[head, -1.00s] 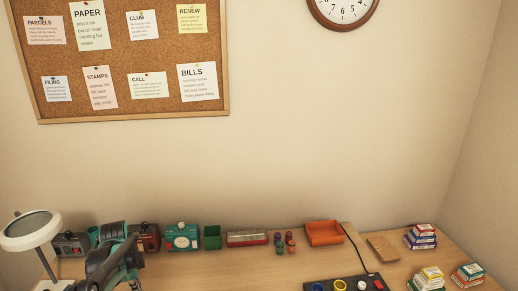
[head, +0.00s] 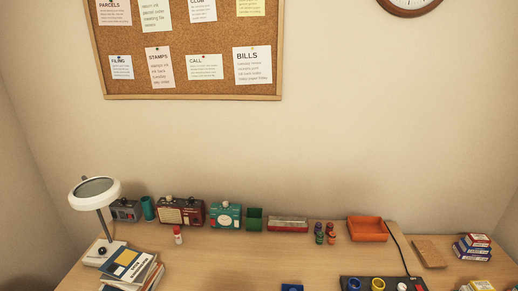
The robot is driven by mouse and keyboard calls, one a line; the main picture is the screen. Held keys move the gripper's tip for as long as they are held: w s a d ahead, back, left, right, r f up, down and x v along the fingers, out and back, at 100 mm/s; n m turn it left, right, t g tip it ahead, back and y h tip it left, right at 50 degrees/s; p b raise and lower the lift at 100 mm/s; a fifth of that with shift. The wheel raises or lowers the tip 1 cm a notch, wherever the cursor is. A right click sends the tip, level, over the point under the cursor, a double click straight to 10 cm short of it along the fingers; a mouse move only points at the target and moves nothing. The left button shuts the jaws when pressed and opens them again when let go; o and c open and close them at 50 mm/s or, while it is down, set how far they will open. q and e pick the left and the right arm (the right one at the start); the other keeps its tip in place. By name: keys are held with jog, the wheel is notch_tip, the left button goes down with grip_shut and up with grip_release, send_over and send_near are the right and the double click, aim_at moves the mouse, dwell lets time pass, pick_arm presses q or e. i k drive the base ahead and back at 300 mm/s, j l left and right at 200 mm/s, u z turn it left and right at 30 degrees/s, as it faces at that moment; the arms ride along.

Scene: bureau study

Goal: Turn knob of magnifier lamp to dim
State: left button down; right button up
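The white magnifier lamp (head: 95,193) stands at the left end of the desk. Its round lens head is tilted on a thin grey stem. A small dark knob (head: 102,251) shows on its white base (head: 93,258). Neither of my grippers is in the head view now.
A stack of books (head: 130,268) lies beside the lamp base. Radios (head: 181,212), a teal clock box (head: 225,216) and an orange tray (head: 367,229) line the wall. The middle of the desk is mostly clear.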

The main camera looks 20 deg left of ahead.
aim_at(102, 251)
jog(key=u, duration=1.9)
